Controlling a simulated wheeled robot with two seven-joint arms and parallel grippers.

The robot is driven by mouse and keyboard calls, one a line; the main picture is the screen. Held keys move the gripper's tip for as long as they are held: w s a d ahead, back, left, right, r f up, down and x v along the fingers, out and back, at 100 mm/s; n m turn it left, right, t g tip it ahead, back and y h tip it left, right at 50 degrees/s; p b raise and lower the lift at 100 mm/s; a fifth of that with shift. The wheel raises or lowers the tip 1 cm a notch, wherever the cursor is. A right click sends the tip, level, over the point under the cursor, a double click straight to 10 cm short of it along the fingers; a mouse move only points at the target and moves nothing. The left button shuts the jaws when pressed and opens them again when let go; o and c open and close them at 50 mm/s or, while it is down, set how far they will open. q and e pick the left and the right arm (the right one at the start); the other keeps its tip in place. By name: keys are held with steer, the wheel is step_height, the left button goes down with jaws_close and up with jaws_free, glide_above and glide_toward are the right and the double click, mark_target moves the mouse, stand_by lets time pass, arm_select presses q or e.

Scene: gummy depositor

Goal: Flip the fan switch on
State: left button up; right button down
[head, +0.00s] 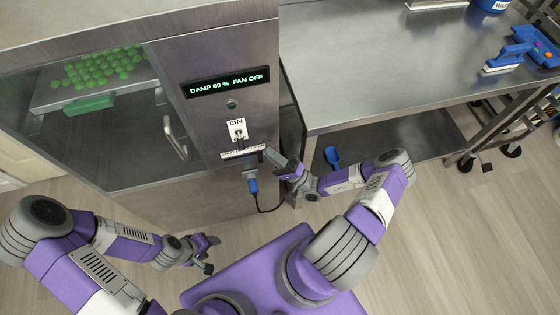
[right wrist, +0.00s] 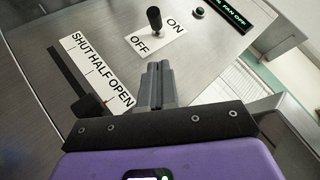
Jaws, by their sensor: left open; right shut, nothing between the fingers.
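The fan switch (head: 239,135) is a small toggle on a white plate marked ON and OFF, on the front of the steel cabinet. In the right wrist view its black lever (right wrist: 154,18) stands out from the plate. The display (head: 227,83) above reads DAMP 60 % FAN OFF. My right gripper (head: 271,156) is shut and empty, below and to the right of the switch. In the right wrist view its closed fingers (right wrist: 157,82) point toward the plate, apart from the lever. My left gripper (head: 212,254) is open and empty, low in front of the cabinet.
A slider label (right wrist: 95,70) reading SHUT HALF OPEN, with a black handle (right wrist: 72,85), sits just below the switch. A blue plug (head: 253,186) with a black cable hangs lower. A door handle (head: 175,138) is to the left. A steel table (head: 400,75) stands to the right.

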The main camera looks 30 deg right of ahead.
mark_target(241, 142)
steer(key=w+a+r, duration=0.2)
steer(key=a+r, duration=0.2)
steer(key=a, duration=0.1)
stand_by(0.4)
